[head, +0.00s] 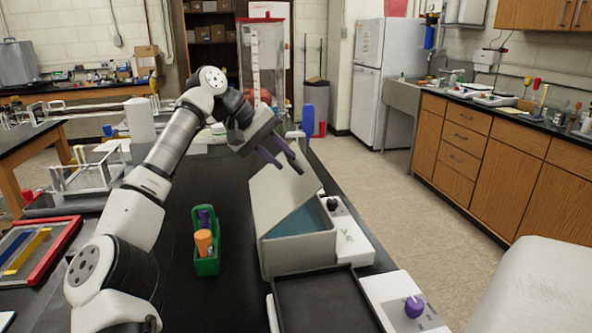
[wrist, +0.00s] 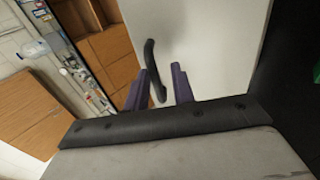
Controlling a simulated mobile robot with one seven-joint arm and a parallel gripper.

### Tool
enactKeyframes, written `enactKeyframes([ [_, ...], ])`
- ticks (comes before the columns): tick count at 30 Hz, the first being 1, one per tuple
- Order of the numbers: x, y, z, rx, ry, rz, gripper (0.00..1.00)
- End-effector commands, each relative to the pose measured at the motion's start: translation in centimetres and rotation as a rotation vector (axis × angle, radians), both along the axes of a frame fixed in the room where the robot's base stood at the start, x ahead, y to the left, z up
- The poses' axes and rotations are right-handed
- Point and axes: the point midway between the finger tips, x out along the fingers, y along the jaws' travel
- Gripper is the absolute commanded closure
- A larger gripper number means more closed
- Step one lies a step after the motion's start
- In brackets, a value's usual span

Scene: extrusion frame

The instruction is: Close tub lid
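The tub (head: 290,255) is a pale grey box on the black bench, with a blue-grey inside. Its pale lid (head: 278,197) stands raised and tilted over the opening, so the tub is partly open. My gripper (head: 285,160) is above the lid's raised upper edge, with its two purple fingers apart. In the wrist view the lid (wrist: 215,45) is a broad pale panel beyond the fingers. A curved black handle (wrist: 152,68) shows between the fingertips of my gripper (wrist: 161,75), closer to the left finger. I cannot tell whether that finger touches it.
A green holder (head: 207,262) with an orange and a purple item stands left of the tub. A black tray (head: 325,302) lies in front. White devices with knobs (head: 405,303) sit to the right and front right. A red-framed tray (head: 62,250) is at far left.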

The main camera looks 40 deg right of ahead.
Motion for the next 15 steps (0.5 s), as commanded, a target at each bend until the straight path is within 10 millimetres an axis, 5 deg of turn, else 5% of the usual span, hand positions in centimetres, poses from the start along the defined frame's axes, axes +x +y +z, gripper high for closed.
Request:
enactKeyframes([
  [15,0.81,1.05,0.45,0.013,0.002,0.008,0.85],
])
